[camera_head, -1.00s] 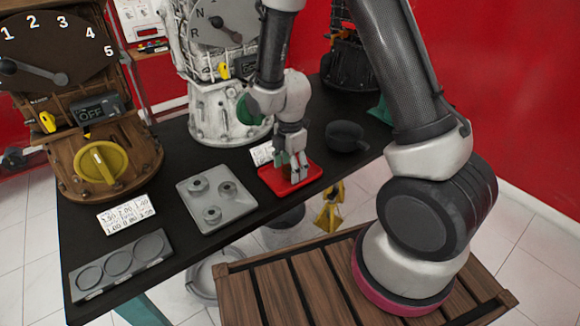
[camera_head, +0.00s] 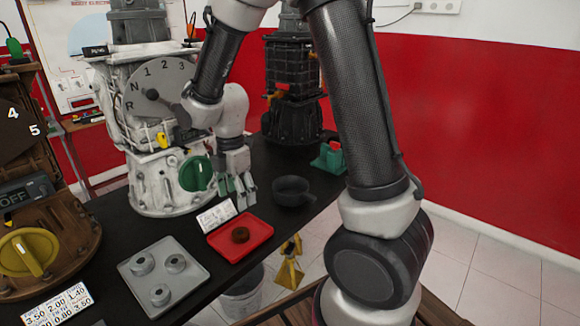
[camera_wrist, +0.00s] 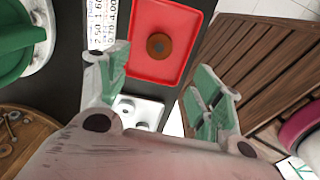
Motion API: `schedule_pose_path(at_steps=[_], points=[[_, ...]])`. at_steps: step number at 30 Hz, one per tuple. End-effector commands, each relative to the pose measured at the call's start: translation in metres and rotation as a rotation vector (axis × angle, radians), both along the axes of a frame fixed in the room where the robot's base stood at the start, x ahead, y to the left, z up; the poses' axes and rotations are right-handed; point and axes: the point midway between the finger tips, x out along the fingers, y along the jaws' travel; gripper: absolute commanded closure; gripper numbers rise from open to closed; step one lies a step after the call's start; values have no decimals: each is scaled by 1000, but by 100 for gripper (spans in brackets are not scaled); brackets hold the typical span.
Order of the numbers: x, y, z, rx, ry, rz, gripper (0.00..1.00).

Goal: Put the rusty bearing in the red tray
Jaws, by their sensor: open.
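The rusty bearing (camera_head: 240,235), a small brown ring, lies flat inside the red tray (camera_head: 222,243) on the black table. In the wrist view the bearing (camera_wrist: 159,46) sits in the upper middle of the tray (camera_wrist: 150,77), touching nothing but the tray. My gripper (camera_head: 238,200) hangs above the table behind the tray, apart from the bearing. Its green-padded fingers (camera_wrist: 160,95) are spread open with nothing between them.
A grey tray (camera_head: 188,290) with several grey bearings stands left of the red tray. A black bowl (camera_head: 293,192) is to the right. A white engine trainer (camera_head: 165,180) with a green knob stands close behind my gripper. A white label card (camera_head: 216,215) stands by the red tray.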

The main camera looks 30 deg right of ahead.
Motion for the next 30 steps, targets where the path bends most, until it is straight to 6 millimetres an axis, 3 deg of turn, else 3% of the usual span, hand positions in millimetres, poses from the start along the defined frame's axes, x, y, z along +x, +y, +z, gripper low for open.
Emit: schedule_pose_path(at_steps=[4,7,12,15,21,30], points=[[-12,-25,44,26,-53,-234,34],[-35,-54,86,62,-104,-521,34],[-93,-101,146,153,-183,-1058,34],[-130,-122,167,216,-216,-1342,34],[-181,-142,184,319,-250,-1725,34],[-195,-146,186,351,-254,-1836,34]])
